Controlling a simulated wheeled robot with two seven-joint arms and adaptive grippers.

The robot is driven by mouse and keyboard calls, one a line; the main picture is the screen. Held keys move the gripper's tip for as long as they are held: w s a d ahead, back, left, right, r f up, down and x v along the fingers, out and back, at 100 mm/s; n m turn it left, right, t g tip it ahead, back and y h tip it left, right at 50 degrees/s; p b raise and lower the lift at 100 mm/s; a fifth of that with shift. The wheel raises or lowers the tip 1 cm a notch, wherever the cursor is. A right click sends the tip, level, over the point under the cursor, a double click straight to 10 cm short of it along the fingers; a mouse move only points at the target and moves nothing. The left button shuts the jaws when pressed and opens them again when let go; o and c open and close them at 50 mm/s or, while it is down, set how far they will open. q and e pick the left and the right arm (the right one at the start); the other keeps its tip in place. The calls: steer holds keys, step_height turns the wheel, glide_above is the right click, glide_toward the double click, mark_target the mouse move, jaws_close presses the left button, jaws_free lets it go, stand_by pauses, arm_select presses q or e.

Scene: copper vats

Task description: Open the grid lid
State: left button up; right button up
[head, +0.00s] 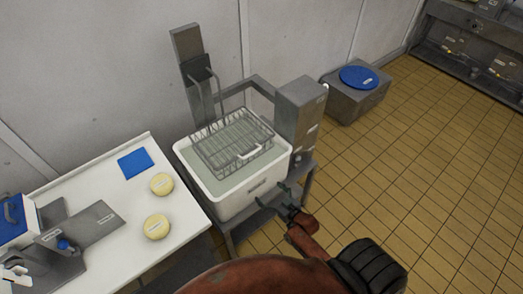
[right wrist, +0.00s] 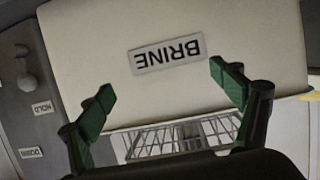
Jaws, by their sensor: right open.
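The grid lid (head: 232,140) is a grey wire grid over the liquid in a white tub (head: 229,204), with a pale handle (head: 250,153) on its near edge. It looks shut or nearly so, lying slightly tilted. My right gripper (head: 274,196) is open and empty, just in front of the tub's near right side. In the right wrist view, the green fingertips of the right gripper (right wrist: 162,83) are spread in front of the tub wall (right wrist: 235,25) and its upside-down BRINE label (right wrist: 168,54). Part of the grid (right wrist: 170,139) shows between the fingers. My left gripper is not seen.
A grey box (head: 301,108) on the stand rises right of the tub; HOLD (right wrist: 42,107) and DOWN labels show near a knob. A white table (head: 110,185) with two round cheeses (head: 157,227) and a blue pad (head: 135,163) is at left.

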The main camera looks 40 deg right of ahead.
mark_target(253, 153)
steer(key=w+a+r+t+p, duration=0.1)
steer(key=w+r+t+p, duration=0.2)
steer(key=r, duration=1.7)
steer(key=shift+t+y, duration=0.4)
steer(key=w, duration=0.5)
steer(key=w+b, duration=0.1)
steer(key=w, duration=0.1)
steer(key=shift+w+a+r, duration=0.1)
steer(key=shift+w+a, duration=0.15)
steer(key=shift+w, duration=0.1)
steer(key=shift+c, duration=0.4)
